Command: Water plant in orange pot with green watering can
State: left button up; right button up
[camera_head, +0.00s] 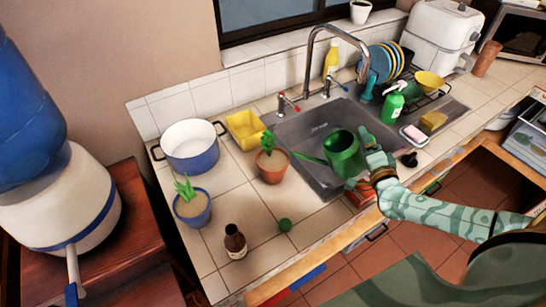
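The green watering can (343,153) is over the sink, roughly upright, with its spout pointing left toward the orange pot. My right gripper (368,146) is at the can's right side and appears shut on its handle; the fingers are partly hidden. The orange pot (272,174) stands on the tiled counter just left of the sink, with a small green plant (268,142) in it. The spout tip is a little right of the pot and apart from it. My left gripper is not in view.
A blue pot with a plant (192,208), brown bottle (235,242), green ball (285,225), yellow container (245,129) and white-blue cooking pot (190,146) share the left counter. The tall faucet (312,62) rises behind the sink. A dish rack with plates (385,62) stands behind right.

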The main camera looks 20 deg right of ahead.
jog(key=shift+w+a+r+n+p, duration=0.25)
jog(key=shift+a+r+n+p, duration=0.1)
jog(key=shift+r+p, duration=0.3)
jog(key=shift+a+r, duration=0.15)
jog(key=shift+r, duration=0.05)
dwell(0.7)
jog(key=shift+m, duration=0.75)
jog(key=f+b, duration=0.1)
jog(key=d+f+b, duration=0.1)
jog(key=f+b, duration=0.1)
jog(key=s+d+f+b, duration=0.1)
jog(key=f+b, duration=0.1)
jog(key=shift+s+f, duration=0.1)
jog(key=shift+f, duration=0.05)
jog(key=shift+s+d+m+b, duration=0.3)
jog(key=shift+d+m+b, duration=0.05)
jog(key=shift+d+m, duration=0.4)
jog(key=shift+d+r+m, duration=0.2)
jog(key=shift+d+m, duration=0.25)
jog(key=shift+m, duration=0.2)
jog(key=r+p, duration=0.1)
jog(key=r+m+p, duration=0.1)
jog(key=r+p, duration=0.1)
jog(key=r, duration=0.1)
jog(key=shift+s+d+t+p, duration=0.25)
jog(key=shift+d+t+p, duration=0.05)
jog(key=shift+p, duration=0.1)
